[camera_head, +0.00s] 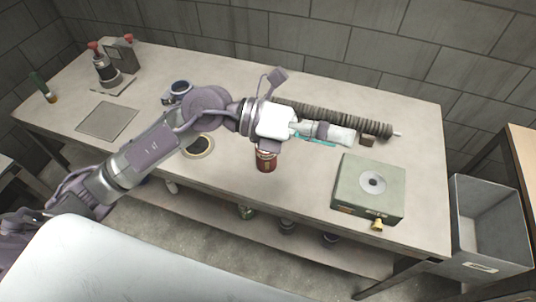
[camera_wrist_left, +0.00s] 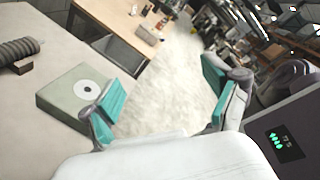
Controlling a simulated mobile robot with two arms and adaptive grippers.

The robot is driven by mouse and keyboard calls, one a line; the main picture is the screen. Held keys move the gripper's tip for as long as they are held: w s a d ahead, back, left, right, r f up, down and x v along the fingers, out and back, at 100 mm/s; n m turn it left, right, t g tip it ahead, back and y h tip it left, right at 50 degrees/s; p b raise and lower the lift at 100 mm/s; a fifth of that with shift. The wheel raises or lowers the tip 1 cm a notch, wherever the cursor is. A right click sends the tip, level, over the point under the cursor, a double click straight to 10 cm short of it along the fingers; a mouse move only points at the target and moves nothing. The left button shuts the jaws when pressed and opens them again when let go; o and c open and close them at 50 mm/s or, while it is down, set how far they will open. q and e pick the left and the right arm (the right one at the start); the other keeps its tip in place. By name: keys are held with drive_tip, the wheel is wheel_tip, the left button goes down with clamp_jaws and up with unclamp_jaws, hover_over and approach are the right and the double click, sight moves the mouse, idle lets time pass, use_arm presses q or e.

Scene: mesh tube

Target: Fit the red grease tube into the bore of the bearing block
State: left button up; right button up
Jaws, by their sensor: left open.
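The red tube (camera_head: 266,162) stands near the front edge of the bench, its upper part hidden behind my left gripper and wrist. The bearing block (camera_head: 351,172) is a grey-green box at the right of the bench, with a pale disc and a small dark bore on top. In the left wrist view the block (camera_wrist_left: 62,98) lies to the left, partly behind one finger. My left gripper (camera_head: 322,134) is open above the bench, left of and behind the block in the picture. Its teal-padded fingers (camera_wrist_left: 163,92) are apart with nothing between them. My right gripper is out of view.
A ribbed dark hose (camera_head: 350,121) lies along the back. A brass fitting (camera_head: 377,225) is at the block's front. A grey bin (camera_head: 490,225) stands off the bench's right end. A dark ring (camera_head: 199,146), flat plate (camera_head: 107,120) and red-knobbed device (camera_head: 106,68) are at left.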

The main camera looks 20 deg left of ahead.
use_arm(q)
drive_tip(key=w+a+f+m+y, duration=0.1)
drive_tip(key=a+f+m+y, duration=0.15)
drive_tip(key=f+y, duration=0.25)
drive_tip(key=n+t+y, duration=0.2)
drive_tip(key=y, duration=0.7)
hover_over(267, 155)
drive_tip(key=a, duration=0.2)
drive_tip(key=shift+m, duration=0.25)
drive_tip(key=f, duration=0.7)
drive_tip(key=w+f+p, duration=0.1)
drive_tip(key=f, duration=0.2)
drive_tip(key=shift+a+f, duration=0.1)
drive_tip(key=shift+f, duration=0.2)
drive_tip(key=p+x, duration=0.1)
drive_tip(key=x, duration=0.4)
drive_tip(key=shift+f+p, duration=0.2)
drive_tip(key=shift+p, duration=0.15)
drive_tip(key=shift+w+f, duration=0.1)
drive_tip(key=shift+f, duration=0.25)
drive_tip(key=c, duration=1.3)
drive_tip(key=shift+r, duration=0.1)
drive_tip(key=shift+c, duration=0.2)
